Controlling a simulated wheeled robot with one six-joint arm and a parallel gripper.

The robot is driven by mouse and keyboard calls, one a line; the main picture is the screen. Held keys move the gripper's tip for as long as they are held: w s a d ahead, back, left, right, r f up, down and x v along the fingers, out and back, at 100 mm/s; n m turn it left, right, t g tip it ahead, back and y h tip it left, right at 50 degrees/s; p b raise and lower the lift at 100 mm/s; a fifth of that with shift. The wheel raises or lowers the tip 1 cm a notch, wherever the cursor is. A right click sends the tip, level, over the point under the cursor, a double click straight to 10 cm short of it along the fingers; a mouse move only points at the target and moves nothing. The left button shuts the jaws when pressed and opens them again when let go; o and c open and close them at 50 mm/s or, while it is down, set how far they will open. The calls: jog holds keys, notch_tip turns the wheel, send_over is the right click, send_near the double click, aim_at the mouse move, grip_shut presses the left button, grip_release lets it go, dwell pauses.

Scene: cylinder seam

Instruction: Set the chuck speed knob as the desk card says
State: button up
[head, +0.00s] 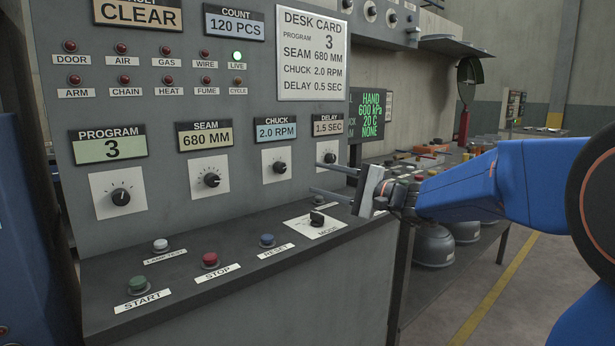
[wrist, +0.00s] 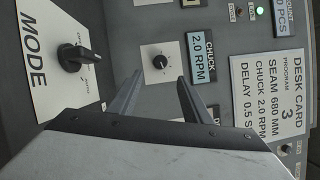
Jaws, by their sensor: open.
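The desk card (head: 312,52) reads program 3, seam 680 mm, chuck 2.0 rpm, delay 0.5 sec. The chuck display (head: 276,130) reads 2.0 RPM, matching the card. The black chuck speed knob (head: 280,167) is on a white plate below that display. My gripper (head: 319,177) is open and empty in front of the panel, right of the chuck knob in the head view. In the wrist view, the chuck knob (wrist: 160,62) shows just beyond and between the open fingertips (wrist: 160,77), apart from them.
The delay display (head: 328,124) reads 1.5 SEC, with its knob (head: 329,157) close above my fingers in the head view. The seam knob (head: 211,180) and program knob (head: 121,197) lie left. The mode switch (head: 317,218) and several buttons occupy the ledge below.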

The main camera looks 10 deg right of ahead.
jog(key=shift+v, duration=3.1)
